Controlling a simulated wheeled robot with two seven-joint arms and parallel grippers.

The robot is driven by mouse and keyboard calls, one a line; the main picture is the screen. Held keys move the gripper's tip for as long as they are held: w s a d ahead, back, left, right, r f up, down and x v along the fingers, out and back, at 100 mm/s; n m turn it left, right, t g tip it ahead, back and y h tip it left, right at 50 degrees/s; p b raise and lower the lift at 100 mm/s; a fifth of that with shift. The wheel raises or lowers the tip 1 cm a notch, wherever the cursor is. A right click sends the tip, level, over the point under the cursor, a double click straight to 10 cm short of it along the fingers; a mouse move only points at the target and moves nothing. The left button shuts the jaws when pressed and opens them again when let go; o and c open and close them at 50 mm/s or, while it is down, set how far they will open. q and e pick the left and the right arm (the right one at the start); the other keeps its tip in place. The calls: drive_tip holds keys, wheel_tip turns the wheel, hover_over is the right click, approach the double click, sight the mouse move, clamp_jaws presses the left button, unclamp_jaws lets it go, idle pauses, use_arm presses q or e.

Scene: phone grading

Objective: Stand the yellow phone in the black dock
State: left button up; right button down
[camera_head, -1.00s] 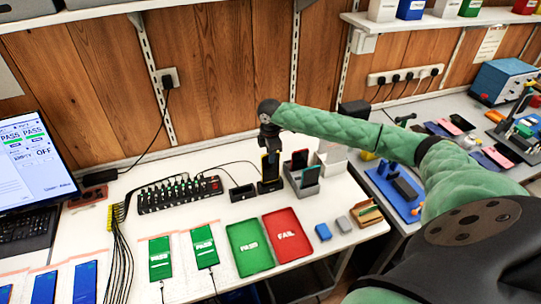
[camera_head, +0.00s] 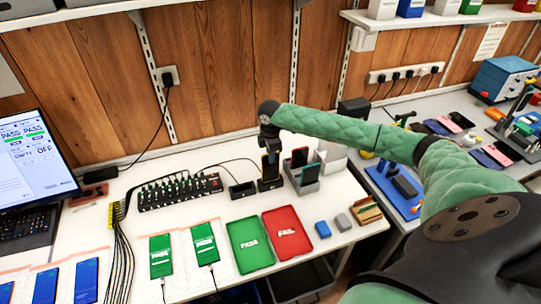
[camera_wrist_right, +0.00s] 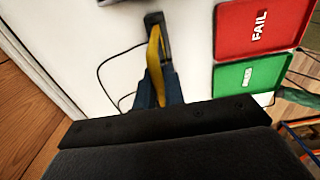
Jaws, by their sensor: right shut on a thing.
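The yellow phone (camera_head: 271,166) is upright below my right gripper (camera_head: 269,145) in the head view, its dark screen facing the camera. Its lower end is at the black dock (camera_head: 269,185); I cannot tell if it is fully seated. In the right wrist view the phone is a yellow strip (camera_wrist_right: 154,62) between the dark blue fingers of the right gripper (camera_wrist_right: 159,88), which is shut on it. The dock (camera_wrist_right: 153,20) shows at the strip's far end. My left gripper is not in view.
A small black holder (camera_head: 242,191) stands just left of the dock, and a grey stand (camera_head: 302,180) with phones just right. A green PASS tray (camera_head: 250,246) and a red FAIL tray (camera_head: 287,235) lie in front.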

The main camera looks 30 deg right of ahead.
drive_tip(key=shift+f, duration=1.1)
idle(0.3)
drive_tip(key=shift+f, duration=0.25)
drive_tip(key=c, duration=1.4)
unclamp_jaws()
